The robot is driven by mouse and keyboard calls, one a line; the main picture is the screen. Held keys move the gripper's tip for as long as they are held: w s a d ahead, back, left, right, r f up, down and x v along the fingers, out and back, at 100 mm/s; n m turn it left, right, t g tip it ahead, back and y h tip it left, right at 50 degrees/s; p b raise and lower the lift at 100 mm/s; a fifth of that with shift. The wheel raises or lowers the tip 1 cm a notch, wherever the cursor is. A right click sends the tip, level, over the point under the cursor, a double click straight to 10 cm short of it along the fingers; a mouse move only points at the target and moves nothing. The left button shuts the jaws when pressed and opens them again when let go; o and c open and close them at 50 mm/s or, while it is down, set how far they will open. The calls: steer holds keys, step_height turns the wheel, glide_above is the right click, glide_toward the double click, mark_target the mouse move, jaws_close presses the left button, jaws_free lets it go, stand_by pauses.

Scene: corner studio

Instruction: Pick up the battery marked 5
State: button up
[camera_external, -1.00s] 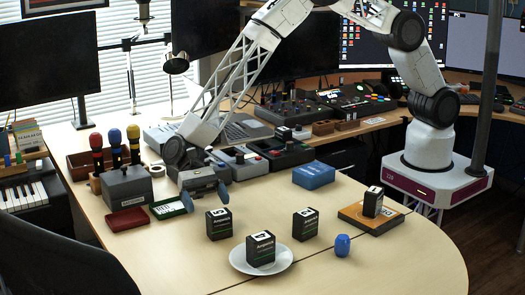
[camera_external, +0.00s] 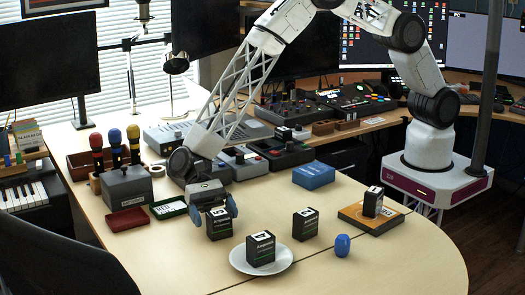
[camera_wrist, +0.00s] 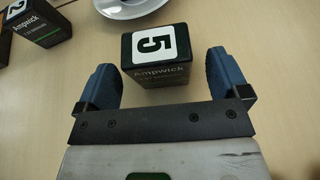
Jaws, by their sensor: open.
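The battery marked 5 (camera_external: 219,225) is a black block with a white number label on top. It stands upright on the table, and its 5 reads clearly in the wrist view (camera_wrist: 155,78). My gripper (camera_external: 213,212) is open, with one blue finger on either side of this battery. The battery's lower part is hard to see in the wrist view.
Another black battery stands on a white plate (camera_external: 237,262). One battery (camera_external: 305,225) stands right of it, and another (camera_external: 373,203) stands on an orange-brown pad. A small blue object (camera_external: 342,245) is nearby. A green tray (camera_external: 169,209) and red case (camera_external: 127,220) lie left.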

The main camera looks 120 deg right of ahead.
mark_target(225, 213)
steer(key=shift+x, duration=1.35)
steer(key=c, duration=1.2)
steer(key=shift+r, duration=0.15)
steer(key=shift+r, duration=1.45)
steer(key=shift+s+r, duration=0.2)
steer(key=shift+s, duration=0.05)
steer(key=s, duration=0.5)
steer(key=s+r, duration=0.1)
steer(key=s, duration=0.4)
steer(key=s+d, duration=0.1)
steer(key=s, duration=0.4)
steer(key=shift+s+r, duration=0.2)
steer(key=shift+s, duration=0.05)
